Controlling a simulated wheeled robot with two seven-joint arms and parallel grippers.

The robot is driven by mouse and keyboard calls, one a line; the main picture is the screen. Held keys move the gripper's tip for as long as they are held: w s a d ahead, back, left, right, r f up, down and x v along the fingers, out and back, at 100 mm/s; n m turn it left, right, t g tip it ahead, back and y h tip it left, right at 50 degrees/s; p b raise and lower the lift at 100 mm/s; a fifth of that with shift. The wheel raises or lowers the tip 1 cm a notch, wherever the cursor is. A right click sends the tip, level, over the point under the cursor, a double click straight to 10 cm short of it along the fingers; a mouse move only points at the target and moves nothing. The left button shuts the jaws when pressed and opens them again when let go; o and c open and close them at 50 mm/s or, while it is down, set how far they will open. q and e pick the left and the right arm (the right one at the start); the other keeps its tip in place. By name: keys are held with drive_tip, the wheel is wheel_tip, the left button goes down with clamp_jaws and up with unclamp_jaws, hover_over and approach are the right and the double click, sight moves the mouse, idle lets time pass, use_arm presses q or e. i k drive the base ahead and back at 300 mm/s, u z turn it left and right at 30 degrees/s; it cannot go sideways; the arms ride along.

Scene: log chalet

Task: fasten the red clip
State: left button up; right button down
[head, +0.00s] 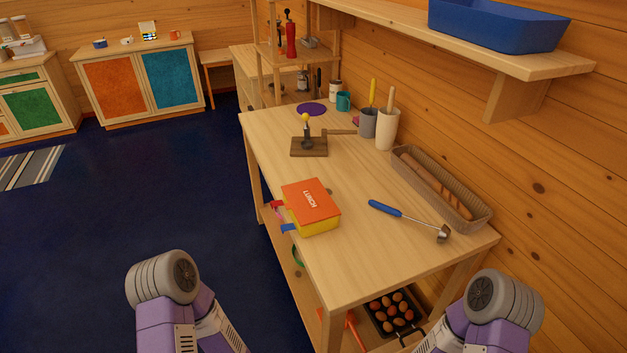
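A lunch box with an orange lid (311,199) and a yellow body (317,226) sits near the left edge of the wooden table. The lid appears to be down on the body. The red clip (277,205) sticks out from the box's left side, near its far end, and looks swung outward. A blue clip (288,228) sticks out on the same side, nearer to me. Only parts of my two purple arms show at the bottom left and bottom right. Neither gripper's fingers are in view, and nothing of mine touches the box.
A blue-handled scoop (405,217) lies right of the box on the table (352,268). A long basket (440,187) with bread stands along the wall. A wooden press (309,146) stands behind the box. A shelf (470,55) with a blue bin (497,26) overhangs the back right.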

sight(280, 202)
drive_tip(key=z, duration=1.95)
drive_tip(key=k, duration=0.95)
drive_tip(key=u, duration=1.15)
drive_tip(key=i, duration=1)
drive_tip(key=u, duration=0.05)
